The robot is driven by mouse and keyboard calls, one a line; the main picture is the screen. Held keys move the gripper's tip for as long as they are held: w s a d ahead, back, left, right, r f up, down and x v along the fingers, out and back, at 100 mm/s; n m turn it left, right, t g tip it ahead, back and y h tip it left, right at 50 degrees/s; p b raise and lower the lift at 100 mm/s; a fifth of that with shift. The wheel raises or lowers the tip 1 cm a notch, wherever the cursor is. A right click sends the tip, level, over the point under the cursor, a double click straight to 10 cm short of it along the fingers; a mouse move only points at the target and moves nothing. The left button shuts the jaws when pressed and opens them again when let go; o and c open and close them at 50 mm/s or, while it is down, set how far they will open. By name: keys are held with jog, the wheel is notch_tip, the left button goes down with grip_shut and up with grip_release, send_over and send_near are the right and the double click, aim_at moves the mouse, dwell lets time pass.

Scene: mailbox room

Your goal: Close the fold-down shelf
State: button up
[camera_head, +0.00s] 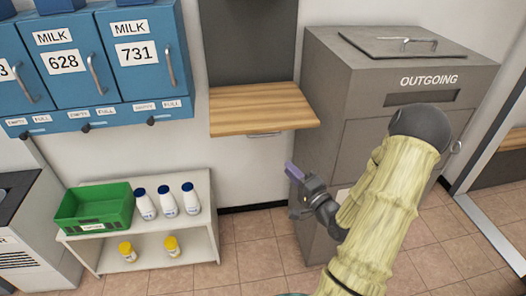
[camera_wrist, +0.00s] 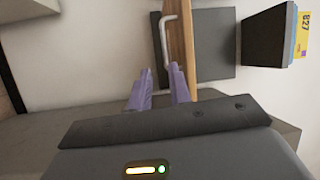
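The fold-down shelf (camera_head: 262,108) is a wooden board that stands out level from a dark grey wall panel (camera_head: 248,40) in the head view. A thin metal handle (camera_head: 264,135) shows under its front edge. In the wrist view the shelf (camera_wrist: 182,28) appears on edge, with the pale handle (camera_wrist: 160,38) to its left. My gripper (camera_head: 292,172), with purple fingers, is below and right of the shelf. In the wrist view my gripper (camera_wrist: 160,78) is open, and the handle lies ahead, between the fingertips in the picture. I cannot tell whether anything touches.
The grey outgoing box (camera_head: 335,110) stands close on the right. Blue milk boxes (camera_head: 90,65) hang at the left. Below them a white stand (camera_head: 203,235) bears a green crate (camera_head: 117,208) and several bottles. Floor is clear under the shelf.

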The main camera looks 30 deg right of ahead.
aim_at(263, 135)
jog(key=shift+s+d+f+m+t, duration=0.1)
jog(key=shift+s+d+m+t, duration=0.2)
jog(key=shift+s+m, duration=0.1)
jog(key=shift+w, duration=0.15)
jog(key=b+x, duration=0.1)
jog(key=x, duration=1.6)
jog(key=shift+w+b, duration=0.15)
jog(key=shift+b, duration=0.2)
grip_shut()
